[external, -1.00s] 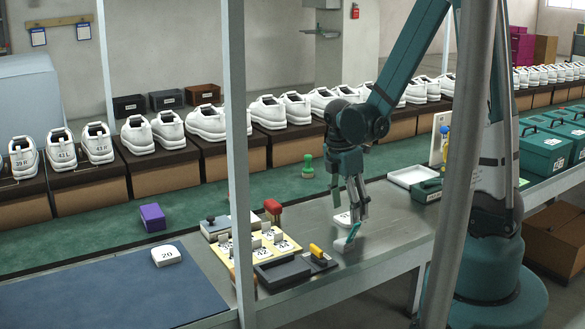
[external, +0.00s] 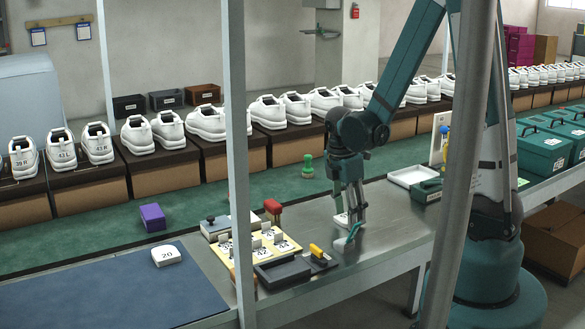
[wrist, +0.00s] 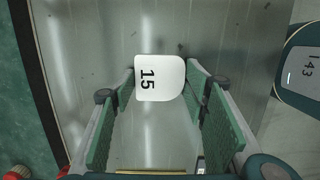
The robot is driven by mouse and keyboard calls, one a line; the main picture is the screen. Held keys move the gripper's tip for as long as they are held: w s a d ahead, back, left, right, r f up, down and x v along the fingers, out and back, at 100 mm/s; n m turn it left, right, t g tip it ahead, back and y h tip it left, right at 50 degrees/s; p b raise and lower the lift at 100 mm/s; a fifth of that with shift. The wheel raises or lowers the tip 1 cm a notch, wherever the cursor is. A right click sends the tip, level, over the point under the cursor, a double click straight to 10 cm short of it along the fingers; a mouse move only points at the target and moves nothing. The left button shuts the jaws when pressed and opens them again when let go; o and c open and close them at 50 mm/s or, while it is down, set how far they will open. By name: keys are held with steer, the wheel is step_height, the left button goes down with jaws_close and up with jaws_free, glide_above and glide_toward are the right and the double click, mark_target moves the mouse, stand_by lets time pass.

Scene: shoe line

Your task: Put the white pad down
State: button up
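The white pad (wrist: 160,78), marked 15, lies flat between my fingertips in the wrist view, with its numbered face toward the camera. My gripper (wrist: 160,82) is shut on it, one finger against each side. In the external view my gripper (external: 351,220) points down, low over the grey metal table, and the white pad (external: 342,219) shows at its fingertips. I cannot tell whether the pad's underside touches the table.
A yellow board (external: 262,243) with numbered pieces and a dark tray (external: 283,272) stand left. Another pad, marked 20 (external: 167,255), lies on the blue mat (external: 95,290). A white tray (external: 412,176) is behind right.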

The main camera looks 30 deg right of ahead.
steer(key=c, duration=0.4)
steer(key=shift+r, duration=0.15)
steer(key=shift+r+p, duration=1.65)
steer(key=shift+r, duration=3.2)
steer(key=shift+w, duration=0.1)
steer(key=w+f+m, duration=0.1)
steer(key=w+m, duration=0.5)
steer(key=w, duration=0.4)
steer(key=w+f+m+g+y, duration=0.1)
steer(key=w+f+m, duration=0.1)
steer(key=w+m, duration=0.4)
steer(key=w+f+m, duration=0.1)
steer(key=w+m, duration=0.5)
steer(key=w, duration=0.8)
steer(key=shift+w+d+f+g+y, duration=0.15)
steer(key=shift+w+f+g+y, duration=0.15)
steer(key=shift+g+y, duration=0.1)
steer(key=shift+s, duration=0.15)
